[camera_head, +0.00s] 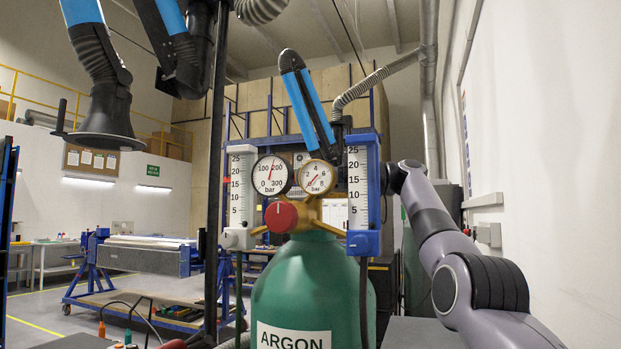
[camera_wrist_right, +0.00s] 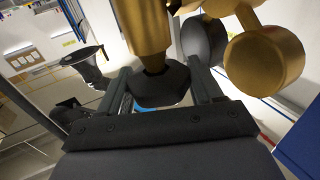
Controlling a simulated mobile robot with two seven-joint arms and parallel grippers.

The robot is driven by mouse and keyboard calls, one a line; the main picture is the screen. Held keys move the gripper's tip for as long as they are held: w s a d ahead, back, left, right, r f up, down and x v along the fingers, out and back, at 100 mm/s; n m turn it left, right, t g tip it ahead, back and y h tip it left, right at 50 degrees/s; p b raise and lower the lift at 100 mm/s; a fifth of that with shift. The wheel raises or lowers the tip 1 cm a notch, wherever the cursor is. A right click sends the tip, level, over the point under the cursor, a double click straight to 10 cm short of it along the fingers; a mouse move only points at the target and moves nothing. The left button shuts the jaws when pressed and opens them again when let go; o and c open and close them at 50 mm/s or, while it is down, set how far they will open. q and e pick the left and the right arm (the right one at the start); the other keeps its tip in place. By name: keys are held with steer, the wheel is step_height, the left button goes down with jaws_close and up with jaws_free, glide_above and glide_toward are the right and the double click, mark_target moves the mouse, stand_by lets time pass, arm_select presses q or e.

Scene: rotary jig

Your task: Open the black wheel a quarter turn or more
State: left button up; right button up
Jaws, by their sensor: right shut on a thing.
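In the right wrist view, the black wheel (camera_wrist_right: 162,86) is a dark faceted knob at the end of a brass stem (camera_wrist_right: 143,25). My right gripper (camera_wrist_right: 161,78) has one finger on each side of the wheel and is shut on it. In the head view, my right arm comes in from the right and its dark end reaches behind the right flowmeter (camera_head: 363,190). The right fingertips and the wheel are hidden there behind the regulator (camera_head: 312,213). The wheel's turn angle cannot be told. My left gripper is in neither view.
The green argon cylinder (camera_head: 312,282) stands upright in front. Its regulator carries two round gauges (camera_head: 272,175), a red knob (camera_head: 281,217) and a second flowmeter (camera_head: 240,190) on the left. In the wrist view, a brass round body (camera_wrist_right: 264,62) sits close to the right finger.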

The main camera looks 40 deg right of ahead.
steer(key=shift+f, duration=0.2)
steer(key=o, duration=1)
steer(key=shift+c, duration=0.2)
